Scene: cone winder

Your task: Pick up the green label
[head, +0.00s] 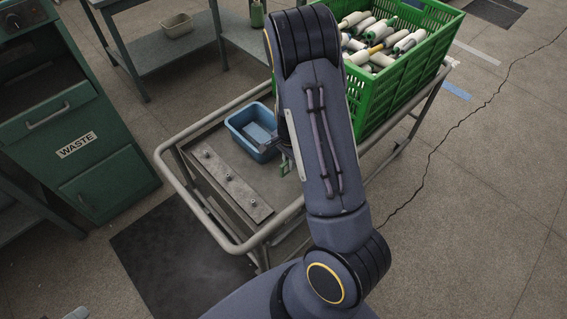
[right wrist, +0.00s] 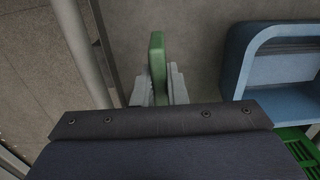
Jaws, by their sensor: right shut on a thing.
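The green label (right wrist: 157,55) stands upright between the two grey fingers of my right gripper (right wrist: 159,88) in the right wrist view. The fingers are shut on its lower part, and its upper end sticks out past them. In the head view my right arm hides most of the gripper. A small bit of green (head: 285,166) shows beside the arm, over the cart top, next to the blue bin. I cannot tell whether the label touches the cart. My left gripper is not in view.
A blue bin (head: 236,123) stands on the cart (head: 181,160), close to the gripper. A metal bar with pegs (head: 228,183) lies at the cart's near side. A green crate (head: 378,112) of cones stands behind my arm. A green WASTE cabinet (head: 100,167) is at left.

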